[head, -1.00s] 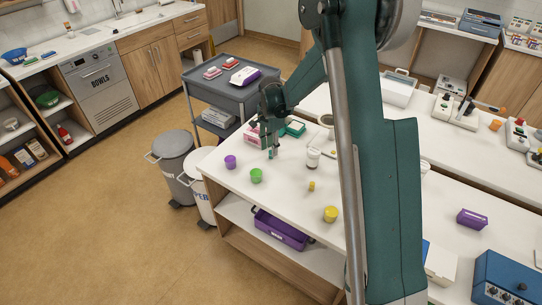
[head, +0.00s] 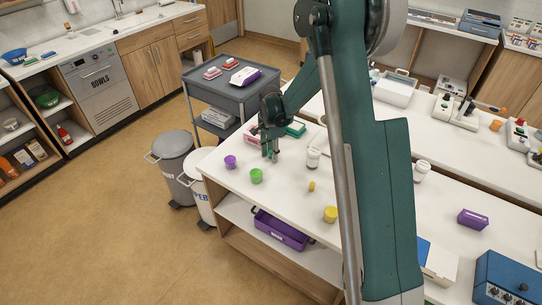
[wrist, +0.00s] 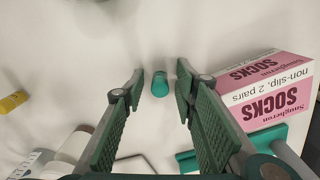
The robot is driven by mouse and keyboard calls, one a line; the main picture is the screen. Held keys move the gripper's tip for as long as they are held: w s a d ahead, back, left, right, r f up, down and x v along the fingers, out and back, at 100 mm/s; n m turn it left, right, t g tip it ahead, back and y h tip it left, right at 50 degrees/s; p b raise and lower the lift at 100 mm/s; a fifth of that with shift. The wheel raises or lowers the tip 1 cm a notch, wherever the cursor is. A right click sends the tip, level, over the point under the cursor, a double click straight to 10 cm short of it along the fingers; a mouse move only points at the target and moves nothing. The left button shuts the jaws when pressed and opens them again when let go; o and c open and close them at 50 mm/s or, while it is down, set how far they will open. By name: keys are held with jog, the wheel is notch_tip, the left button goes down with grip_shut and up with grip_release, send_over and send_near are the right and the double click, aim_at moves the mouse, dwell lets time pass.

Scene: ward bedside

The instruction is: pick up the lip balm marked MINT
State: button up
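A small teal tube (wrist: 160,84), the likely lip balm, stands on the white table in the wrist view. It shows between the fingertips in the picture; no MINT lettering is readable. My gripper (wrist: 161,73) is open, with one finger to each side of the tube and nothing held. Whether the fingertips are at the tube's height I cannot tell. In the head view my gripper (head: 270,155) is low over the far left part of the table, and the tube is too small to make out there.
A pink SOCKS box (wrist: 265,90) stands close to the right finger, with a teal box (wrist: 245,147) beside it. A white bottle (head: 313,157), purple cup (head: 230,162), green cup (head: 256,176) and yellow cup (head: 330,214) stand around.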

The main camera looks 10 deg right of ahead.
aim_at(271, 151)
jog(key=c, duration=0.6)
jog(key=shift+r, duration=0.15)
jog(key=shift+r+p, duration=0.45)
jog(key=shift+r, duration=4.45)
